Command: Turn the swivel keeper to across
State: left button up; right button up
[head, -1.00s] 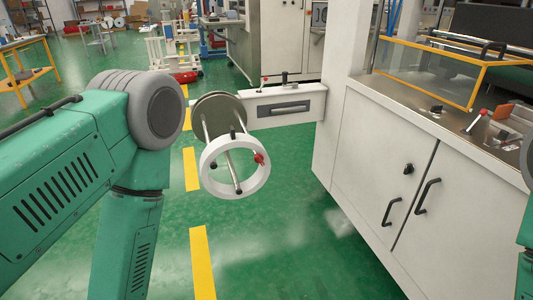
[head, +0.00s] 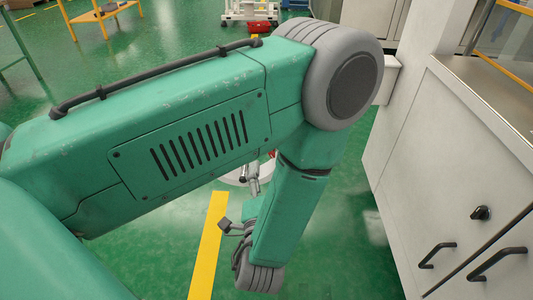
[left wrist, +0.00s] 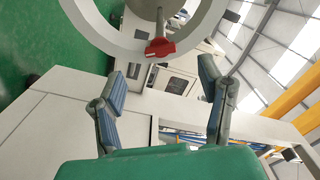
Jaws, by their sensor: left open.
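The red swivel keeper (left wrist: 160,47) sits on the lower rim of a white ring (left wrist: 110,40) in the left wrist view. A rod runs up from beside it. My left gripper (left wrist: 160,78) is open, with one finger on each side below the keeper. The fingers are apart from the keeper and nothing is between them. In the head view my left arm covers most of the white ring (head: 234,178), and a small bit of red shows beside the arm. The left fingers are hard to make out there. My right gripper is out of view.
A white cabinet (head: 425,150) with dark handles and a knob stands close on the right. A yellow floor stripe (head: 208,245) runs along the green floor. The floor below the arm is clear. A yellow-framed table (head: 105,15) stands far back left.

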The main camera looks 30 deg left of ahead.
aim_at(269, 153)
pick_arm(q)
jog(key=x, duration=0.2)
jog(key=b+x, duration=0.1)
jog(key=x, duration=0.2)
jog(key=d+x, duration=0.1)
jog(key=x, duration=0.2)
jog(key=shift+w+r, duration=0.1)
jog(key=shift+w, duration=0.35)
jog(key=shift+w+a, duration=0.25)
jog(key=shift+a, duration=0.35)
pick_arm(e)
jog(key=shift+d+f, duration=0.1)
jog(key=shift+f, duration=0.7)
pick_arm(q)
jog(key=shift+d, duration=0.3)
jog(key=c, duration=1.1)
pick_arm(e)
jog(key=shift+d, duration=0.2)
